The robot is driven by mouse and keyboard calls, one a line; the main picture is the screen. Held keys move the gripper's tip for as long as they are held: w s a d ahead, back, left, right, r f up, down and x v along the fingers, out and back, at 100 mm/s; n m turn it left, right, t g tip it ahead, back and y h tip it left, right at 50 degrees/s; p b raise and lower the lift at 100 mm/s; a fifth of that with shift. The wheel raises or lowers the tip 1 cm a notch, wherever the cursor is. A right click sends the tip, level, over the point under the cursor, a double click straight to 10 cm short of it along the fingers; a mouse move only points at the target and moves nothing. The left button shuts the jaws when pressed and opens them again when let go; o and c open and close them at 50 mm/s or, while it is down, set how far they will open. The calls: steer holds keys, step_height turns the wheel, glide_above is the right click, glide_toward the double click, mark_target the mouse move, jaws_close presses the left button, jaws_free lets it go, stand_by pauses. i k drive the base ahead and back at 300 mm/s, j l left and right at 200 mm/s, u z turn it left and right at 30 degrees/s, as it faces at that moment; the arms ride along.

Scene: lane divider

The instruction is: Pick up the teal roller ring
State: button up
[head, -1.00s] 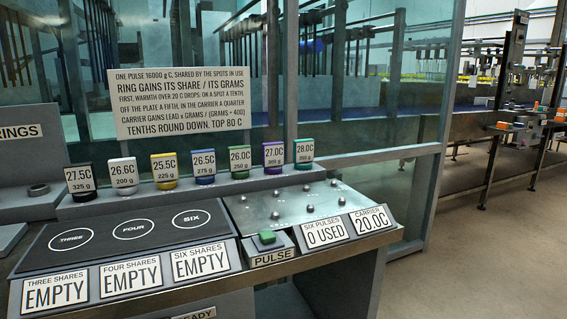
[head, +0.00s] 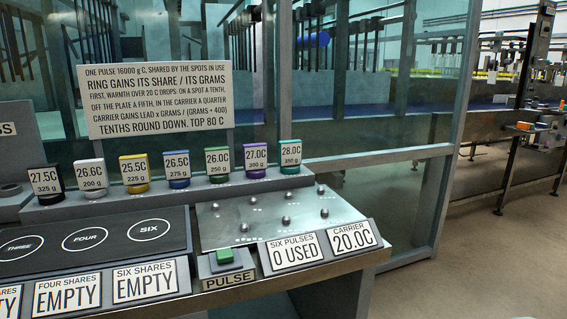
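The teal roller ring (head: 290,169) appears to be the one at the right end of the row on the raised grey ledge. Most of it is behind its white tag (head: 290,153), which reads 28.0C, 250 g. A brighter green ring (head: 218,178), tagged 26.0C, 250 g, stands two places to its left, with a purple ring (head: 256,173), tagged 27.0C, between them. My gripper is not in view.
Blue, yellow, white and black rings continue the row leftward. In front are a dark plate with marked spots (head: 150,229), a green pulse button (head: 225,255) and a studded metal plate (head: 250,235). A text sign (head: 158,100) and glass panels stand behind. Floor is clear at right.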

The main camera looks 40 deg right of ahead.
mark_target(289, 151)
steer(key=l, duration=0.5)
steer(key=k+l+u, duration=0.15)
steer(key=l, duration=0.8)
steer(key=k+l+u, duration=0.15)
steer(key=l, duration=0.35)
steer(key=k+l, duration=0.1)
steer(key=l, duration=0.35)
steer(key=k+l, duration=0.1)
steer(key=l, duration=0.7)
steer(key=k+l, duration=0.15)
steer(key=l, duration=1)
steer(key=i+j, duration=0.1)
steer(key=i, duration=0.3)
steer(key=i+j, duration=0.15)
steer(key=i, duration=0.3)
steer(key=u, duration=0.05)
